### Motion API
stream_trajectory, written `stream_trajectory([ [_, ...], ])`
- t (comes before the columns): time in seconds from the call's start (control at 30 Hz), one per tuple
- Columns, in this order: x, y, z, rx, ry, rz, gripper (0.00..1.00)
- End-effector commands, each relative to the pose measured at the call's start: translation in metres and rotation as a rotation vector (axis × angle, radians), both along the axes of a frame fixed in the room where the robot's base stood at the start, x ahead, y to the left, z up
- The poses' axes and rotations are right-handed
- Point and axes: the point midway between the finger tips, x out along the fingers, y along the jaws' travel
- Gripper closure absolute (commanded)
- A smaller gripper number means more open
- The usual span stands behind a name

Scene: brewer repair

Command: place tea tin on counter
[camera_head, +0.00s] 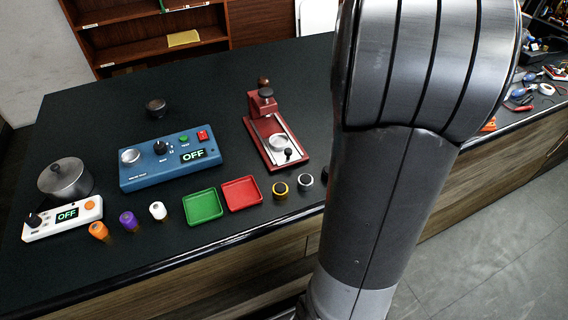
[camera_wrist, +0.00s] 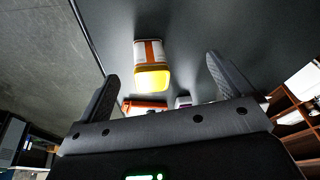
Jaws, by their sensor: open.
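A white tin with orange bands and a bright yellow end (camera_wrist: 152,65), which looks like the tea tin, is on the dark counter (camera_wrist: 185,25) in the wrist view. My gripper (camera_wrist: 162,70) is open, with one finger on each side of the tin's line and visible gaps to both. The tin appears beyond or level with the fingertips; the exact depth is hard to tell. In the head view my arm covers the right middle of the counter (camera_head: 225,85), and neither the tin nor my gripper shows there.
An orange item (camera_wrist: 145,105) and a small purple-and-white item (camera_wrist: 183,101) sit near the tin, partly hidden by my gripper. The counter also holds a blue device (camera_head: 150,175), red press (camera_head: 255,125), green tray (camera_head: 203,205), red tray (camera_head: 242,194) and pot (camera_head: 65,180). Tools (camera_head: 525,98) lie far right.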

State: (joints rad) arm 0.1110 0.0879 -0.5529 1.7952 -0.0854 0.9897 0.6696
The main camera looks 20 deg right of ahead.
Motion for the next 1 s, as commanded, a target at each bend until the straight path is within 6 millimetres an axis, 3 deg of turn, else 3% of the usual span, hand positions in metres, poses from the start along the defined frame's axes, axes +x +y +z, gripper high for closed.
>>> stream_trajectory([
  [0.03,-0.004,0.025,0.004,0.018,-0.019,0.073,0.04],
  [0.27,-0.030,0.130,0.015,0.044,-0.077,0.429,0.04],
  [0.4,-0.057,0.190,0.016,0.027,-0.104,0.645,0.04],
  [0.6,-0.105,0.265,0.009,-0.045,-0.126,0.947,0.04],
  [0.8,-0.148,0.311,-0.008,-0.135,-0.128,1.170,0.04],
  [1.0,-0.166,0.327,-0.018,-0.181,-0.121,1.262,0.04],
])
